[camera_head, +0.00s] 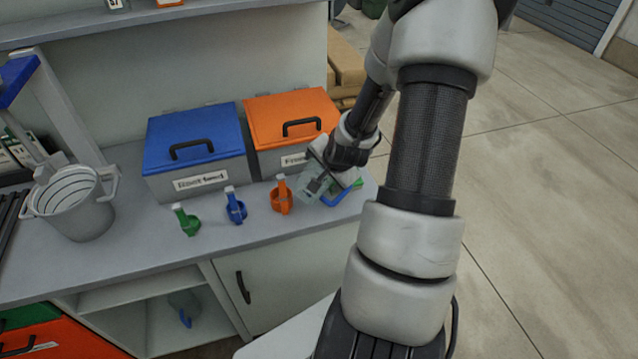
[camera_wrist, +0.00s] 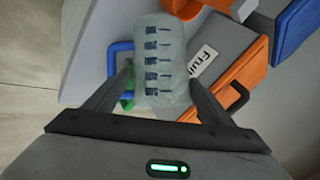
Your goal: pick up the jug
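The jug is a translucent, pale vessel with dark graduation marks. In the wrist view the jug (camera_wrist: 160,62) lies between my two fingers, with its blue handle (camera_wrist: 112,60) on the left. In the head view the jug (camera_head: 313,193) is at the right end of the counter, partly hidden by my gripper (camera_head: 328,180). My gripper also shows in the wrist view (camera_wrist: 161,75), one finger along each side of the jug. The fingertips look close to its sides; I cannot tell whether they press on it. Whether the jug rests on the counter is unclear.
Orange (camera_head: 281,199), blue (camera_head: 236,208) and green (camera_head: 187,222) small handled items stand left of the jug. Behind are a blue-lidded bin (camera_head: 195,140) and an orange-lidded bin (camera_head: 290,115). A grey bucket (camera_head: 80,215) stands at left. The counter front is clear.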

